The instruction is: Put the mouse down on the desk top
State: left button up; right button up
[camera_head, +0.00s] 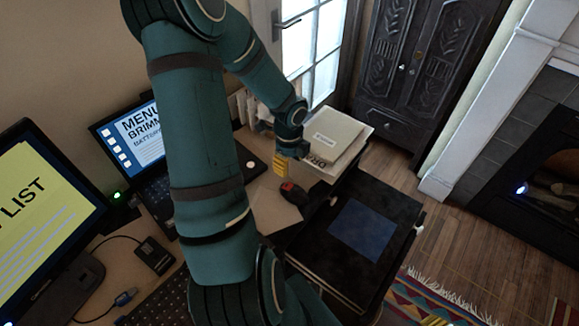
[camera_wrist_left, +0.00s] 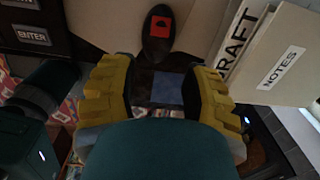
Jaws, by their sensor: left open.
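The mouse (camera_head: 291,193) is dark with a red patch and lies on the tan desk top (camera_head: 262,207), close to its edge. It also shows in the left wrist view (camera_wrist_left: 158,35), beyond the fingers and apart from them. My left gripper (camera_head: 281,164) has yellow finger pads and hangs near the mouse, on its far side in the head view. In the left wrist view its fingers (camera_wrist_left: 160,95) are spread with nothing between them. My right gripper is not in view.
Books with a white cover (camera_head: 328,133) are stacked just right of my left gripper. A black surface with a blue panel (camera_head: 362,230) lies right of the mouse. A laptop (camera_head: 140,135), a monitor (camera_head: 40,205) and a small black box with a cable (camera_head: 154,255) occupy the left.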

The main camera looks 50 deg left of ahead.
pick_arm(q)
jog(key=w+d+f+n+t+h, duration=0.1)
jog(key=w+d+f+n+h, duration=0.15)
jog(key=d, duration=0.65)
jog(key=w+d+f+n+h, duration=0.1)
jog(key=w+d+f+n, duration=0.25)
jog(key=d, duration=0.65)
jog(key=s+d+f+n, duration=0.2)
jog(key=d+n, duration=0.3)
jog(key=d, duration=0.2)
jog(key=s+d+f+n, duration=0.3)
jog(key=d+n, duration=0.3)
jog(key=d, duration=0.2)
jog(key=shift+t, duration=0.4)
jog(key=shift+f+h, duration=0.15)
jog(key=shift+h, duration=0.1)
